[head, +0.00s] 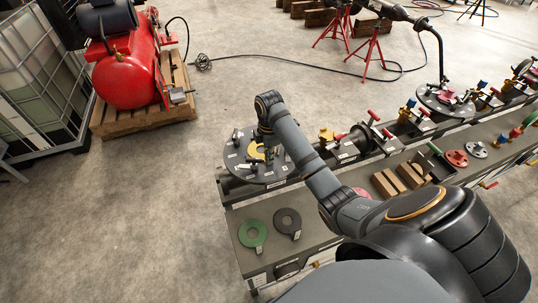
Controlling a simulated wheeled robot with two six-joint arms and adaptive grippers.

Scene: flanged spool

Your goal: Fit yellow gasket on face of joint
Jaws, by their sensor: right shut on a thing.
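The yellow gasket (255,151) shows in the head view at the dark round flange plate (238,163), the joint face at the near left end of the pipe run. Part of the gasket is hidden by my right gripper (269,152). My right arm reaches in from the lower right, and its gripper points down over the plate, shut on the yellow gasket. The fingertips are small and partly hidden. I cannot tell whether the gasket touches the face. Several small upright parts stand around the plate's rim. My left gripper is not in view.
A green gasket (253,233) and a dark grey gasket (288,222) lie on the bench (240,262). Wooden blocks (388,183) and a red flange (457,158) lie farther right. A red compressor (128,80) stands on a pallet at the back left. Floor left of the bench is clear.

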